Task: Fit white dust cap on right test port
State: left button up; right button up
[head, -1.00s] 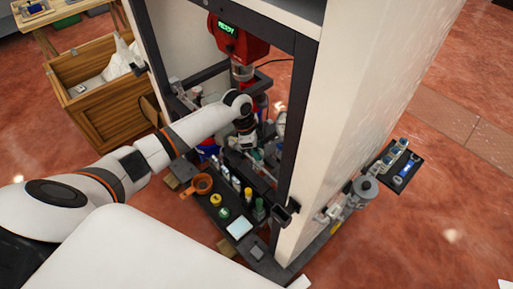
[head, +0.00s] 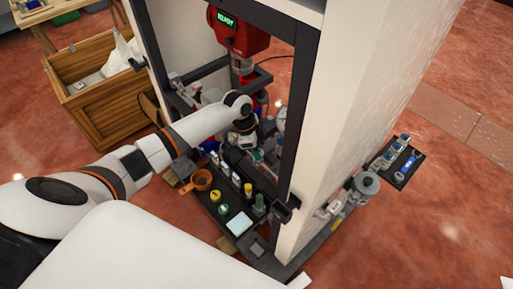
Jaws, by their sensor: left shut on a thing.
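My left gripper (head: 247,142) is inside the dispenser frame, below the red dispenser head (head: 238,36), pointing down. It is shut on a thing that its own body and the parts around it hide. I cannot make out the white dust cap or the right test port for certain; the parts around the gripper tip are small and crowded. My right gripper is not in view.
A dark tray (head: 212,208) in front holds an orange cup (head: 202,180), yellow and green caps and several small bottles. Dark posts (head: 297,110) and a white side panel (head: 350,90) bound the opening. A wooden crate (head: 105,107) stands at the left.

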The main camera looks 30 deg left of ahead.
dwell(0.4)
pick_arm(q)
jog(key=o, duration=1)
jog(key=shift+o, duration=0.3)
jog(key=shift+o, duration=1.2)
jog(key=shift+r, duration=0.1)
jog(key=shift+r+p, duration=2.95)
jog(key=shift+p, duration=0.4)
jog(key=shift+s+f, duration=0.1)
